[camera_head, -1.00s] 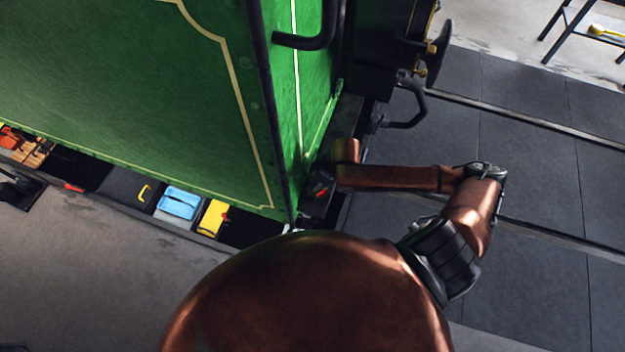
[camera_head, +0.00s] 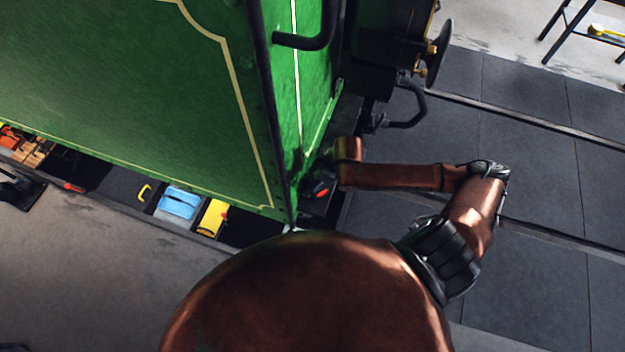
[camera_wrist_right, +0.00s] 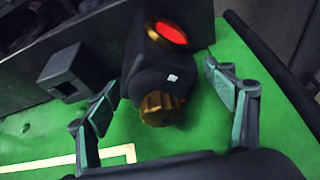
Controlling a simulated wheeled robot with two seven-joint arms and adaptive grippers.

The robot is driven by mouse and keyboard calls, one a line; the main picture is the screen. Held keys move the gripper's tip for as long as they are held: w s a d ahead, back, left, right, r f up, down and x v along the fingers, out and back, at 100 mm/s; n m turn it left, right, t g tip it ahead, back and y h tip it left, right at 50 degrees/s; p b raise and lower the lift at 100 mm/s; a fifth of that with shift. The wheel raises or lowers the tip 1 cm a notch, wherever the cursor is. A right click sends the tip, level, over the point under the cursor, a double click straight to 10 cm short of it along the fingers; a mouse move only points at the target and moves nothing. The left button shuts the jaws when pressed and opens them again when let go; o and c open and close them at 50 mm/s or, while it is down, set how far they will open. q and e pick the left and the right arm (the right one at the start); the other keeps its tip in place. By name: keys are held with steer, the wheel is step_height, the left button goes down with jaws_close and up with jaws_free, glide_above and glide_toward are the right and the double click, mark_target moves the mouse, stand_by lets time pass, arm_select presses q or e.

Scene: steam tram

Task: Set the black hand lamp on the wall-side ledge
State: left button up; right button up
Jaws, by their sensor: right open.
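The black hand lamp (camera_wrist_right: 160,70) is in the right wrist view, with a glowing red lens and a brass knob at its lower end. In the head view a small black shape with a red spot (camera_head: 320,189) by the tram's corner looks like the same lamp. My right gripper (camera_wrist_right: 163,98) is open, with one finger on either side of the lamp's knob end; gaps show between the fingers and the lamp. In the head view my right arm reaches to that corner, and its fingers are hard to make out. The wall-side ledge cannot be identified.
The green tram side (camera_head: 130,90) fills the upper left. A black handle (camera_head: 310,38) and a curved rail (camera_head: 408,115) stick out near my arm. A black block with a square opening (camera_wrist_right: 68,76) is beside the lamp. Bins (camera_head: 180,203) line the tram's foot.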

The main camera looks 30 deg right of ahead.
steer(key=v, duration=1.1)
steer(key=shift+p, duration=0.3)
steer(key=shift+w, duration=0.1)
